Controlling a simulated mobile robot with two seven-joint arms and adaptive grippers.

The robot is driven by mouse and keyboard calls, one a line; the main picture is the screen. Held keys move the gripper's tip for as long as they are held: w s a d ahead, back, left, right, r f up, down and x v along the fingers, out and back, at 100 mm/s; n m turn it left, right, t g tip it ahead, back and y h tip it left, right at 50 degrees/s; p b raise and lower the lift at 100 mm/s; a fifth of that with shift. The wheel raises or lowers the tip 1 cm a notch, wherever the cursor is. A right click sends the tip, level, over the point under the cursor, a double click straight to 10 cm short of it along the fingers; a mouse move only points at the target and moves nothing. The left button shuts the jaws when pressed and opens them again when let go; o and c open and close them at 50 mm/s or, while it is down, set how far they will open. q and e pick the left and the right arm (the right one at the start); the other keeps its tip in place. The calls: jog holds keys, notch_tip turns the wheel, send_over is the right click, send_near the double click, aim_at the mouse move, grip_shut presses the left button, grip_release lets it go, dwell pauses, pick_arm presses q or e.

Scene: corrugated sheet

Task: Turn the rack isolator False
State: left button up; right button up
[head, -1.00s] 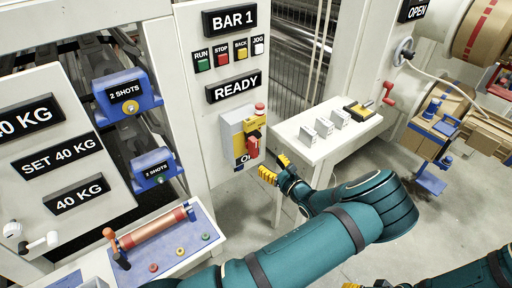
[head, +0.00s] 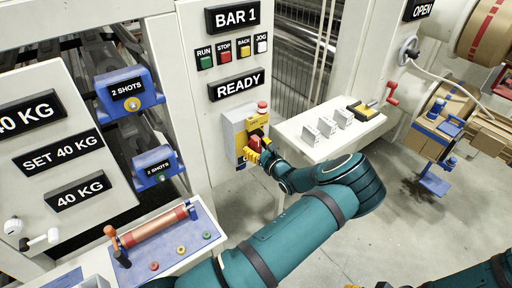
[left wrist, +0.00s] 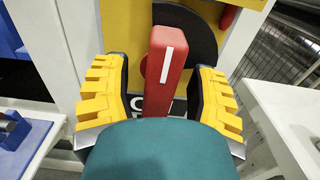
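The rack isolator is a grey box with a yellow face (head: 239,124) on the white panel under the READY sign. Its red handle (left wrist: 166,68) has a white stripe and stands nearly upright in the left wrist view, in front of a black disc (left wrist: 197,35). My left gripper (head: 259,148) is at the handle in the head view. In the left wrist view its yellow fingers (left wrist: 163,98) are open on both sides of the handle, with gaps visible. The label below the handle is mostly hidden. Yellow fingertips at the head view's bottom edge (head: 368,286) seem to be my right gripper's.
A white table (head: 302,146) with small white cards stands right of the isolator. RUN, STOP, BACK and JOG buttons (head: 233,52) sit above it. A blue tray with a red roller (head: 160,228) is at lower left.

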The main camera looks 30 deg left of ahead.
pick_arm(q)
grip_shut()
jog(key=n, duration=0.4)
jog(key=shift+n, duration=0.3)
jog(key=n+b, duration=0.1)
jog(key=n, duration=0.3)
jog(key=shift+n, duration=0.3)
jog(key=n+b, duration=0.2)
jog(key=n, duration=0.1)
jog(key=shift+n, duration=0.3)
jog(key=n+b, duration=0.2)
jog(key=n, duration=0.2)
jog(key=shift+n+b, duration=0.3)
jog(key=shift+b, duration=0.05)
jog(key=shift+r, duration=0.1)
